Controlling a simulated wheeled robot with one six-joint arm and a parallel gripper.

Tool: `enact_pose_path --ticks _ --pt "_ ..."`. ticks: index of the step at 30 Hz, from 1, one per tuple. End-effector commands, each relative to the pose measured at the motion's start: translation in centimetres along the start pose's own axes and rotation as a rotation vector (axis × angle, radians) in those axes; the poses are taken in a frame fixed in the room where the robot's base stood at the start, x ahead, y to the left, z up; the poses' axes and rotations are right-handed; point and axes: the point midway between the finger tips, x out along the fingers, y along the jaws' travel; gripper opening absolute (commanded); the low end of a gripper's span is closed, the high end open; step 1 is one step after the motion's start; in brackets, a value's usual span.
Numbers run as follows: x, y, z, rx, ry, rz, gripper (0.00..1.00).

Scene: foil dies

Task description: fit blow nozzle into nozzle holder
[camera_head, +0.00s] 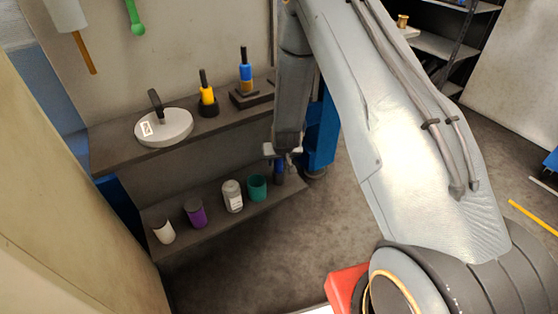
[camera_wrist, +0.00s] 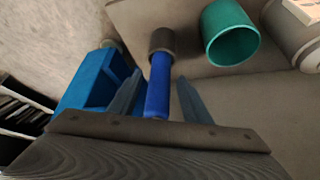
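A blue rod with a dark grey cylindrical end, which looks like the blow nozzle (camera_wrist: 158,85), stands at the right end of the lower shelf; it also shows below my gripper in the head view (camera_head: 279,168). My gripper (camera_head: 282,152) points down over it. In the wrist view my gripper's fingers (camera_wrist: 158,77) are apart, one on each side of the blue shaft, with a clear gap on the right. On the upper shelf, a black block (camera_head: 251,97) holds a blue and yellow piece with a black top. I cannot tell which piece is the nozzle holder.
A teal cup (camera_head: 257,187) stands close left of the nozzle, then a white can (camera_head: 232,196), a purple cup (camera_head: 195,212) and a white cup (camera_head: 164,231). A grey disc (camera_head: 172,128) and a yellow tool (camera_head: 207,95) stand on the upper shelf.

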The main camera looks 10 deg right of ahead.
Motion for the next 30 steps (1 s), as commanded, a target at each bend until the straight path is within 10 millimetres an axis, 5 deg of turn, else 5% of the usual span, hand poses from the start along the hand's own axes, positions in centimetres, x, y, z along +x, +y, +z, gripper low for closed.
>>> enact_pose_path --ticks 12,30 --pt "-1.0 0.0 -0.1 0.0 0.0 0.0 0.44" --pt "-11.2 0.0 -0.2 -0.001 0.0 0.0 0.44"
